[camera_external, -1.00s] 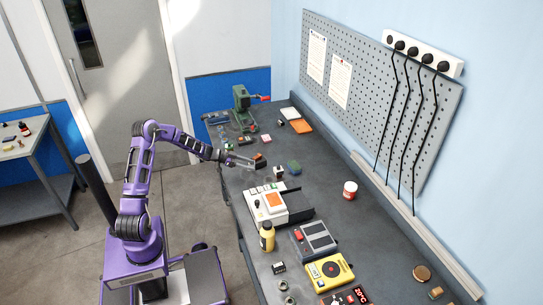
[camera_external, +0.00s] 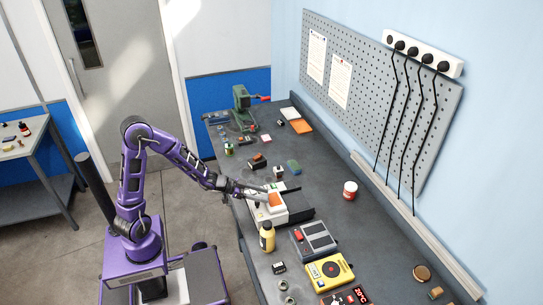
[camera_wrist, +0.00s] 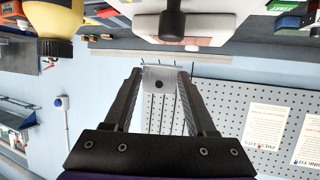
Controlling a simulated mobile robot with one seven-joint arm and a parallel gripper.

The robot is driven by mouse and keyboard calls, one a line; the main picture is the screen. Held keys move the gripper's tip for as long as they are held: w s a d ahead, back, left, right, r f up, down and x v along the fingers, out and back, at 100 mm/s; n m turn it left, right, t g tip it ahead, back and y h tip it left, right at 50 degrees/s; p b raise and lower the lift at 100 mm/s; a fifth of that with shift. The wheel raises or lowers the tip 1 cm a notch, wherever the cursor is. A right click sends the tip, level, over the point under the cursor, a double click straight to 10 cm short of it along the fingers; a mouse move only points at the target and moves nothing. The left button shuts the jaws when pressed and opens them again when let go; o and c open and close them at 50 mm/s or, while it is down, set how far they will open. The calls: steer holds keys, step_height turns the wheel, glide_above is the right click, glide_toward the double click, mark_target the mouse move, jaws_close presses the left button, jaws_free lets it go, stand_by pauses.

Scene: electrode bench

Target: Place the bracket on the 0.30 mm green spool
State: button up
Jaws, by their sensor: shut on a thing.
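My gripper (camera_external: 266,197) is over the white boxy device with an orange panel (camera_external: 270,215) on the bench. In the wrist view, my gripper (camera_wrist: 158,82) is shut on a pale plate with a dark hole, which looks like the bracket (camera_wrist: 159,72). The bracket sits between the fingertips. It cannot be made out in the external view. A small green and white cylinder (camera_external: 229,148) stands near the bench's left edge and may be a spool. Its label is too small to read, so I cannot tell which spool is the 0.30 mm green one.
A yellow bottle (camera_external: 267,236) stands close to the white device, and it also shows in the wrist view (camera_wrist: 52,18). A dark block with a brown top (camera_external: 257,162) and a green block (camera_external: 293,167) lie farther back. Free bench lies around the red tin (camera_external: 350,190).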

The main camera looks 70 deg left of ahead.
steer(key=s+d, duration=0.2)
steer(key=shift+s+d, duration=0.15)
steer(key=shift+d, duration=0.2)
steer(key=w+a+f+n+y, duration=0.1)
steer(key=w+a+f+y, duration=0.15)
steer(key=w+a, duration=0.75)
steer(key=n+y+b, duration=0.3)
steer(key=n+y, duration=0.4)
glide_above(228, 146)
step_height(228, 146, down, 3)
steer(key=shift+s+d+r, duration=0.1)
steer(key=shift+f, duration=2.15)
